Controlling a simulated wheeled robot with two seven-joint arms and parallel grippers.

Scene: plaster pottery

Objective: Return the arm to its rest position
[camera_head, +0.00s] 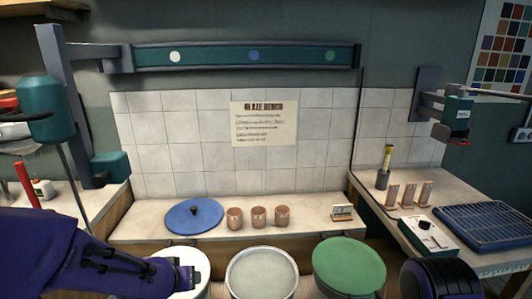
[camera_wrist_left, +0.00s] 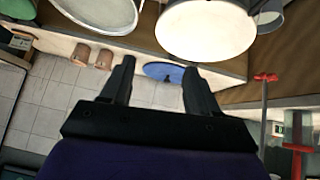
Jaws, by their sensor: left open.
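My left arm reaches in from the lower left of the head view, and its gripper (camera_head: 176,276) is over the near side of a white-topped bucket (camera_head: 188,260). In the left wrist view the two dark fingers of the gripper (camera_wrist_left: 158,85) stand apart with nothing held between them. The blue round lid (camera_wrist_left: 160,70) shows beyond the gap between the fingers.
Beside the white bucket stand a pale-topped bucket (camera_head: 262,272) and a green-lidded one (camera_head: 348,265). Behind them, the bench holds the blue lid (camera_head: 193,215) and three clay cups (camera_head: 258,216). A blue rack (camera_head: 487,226) lies on the right table.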

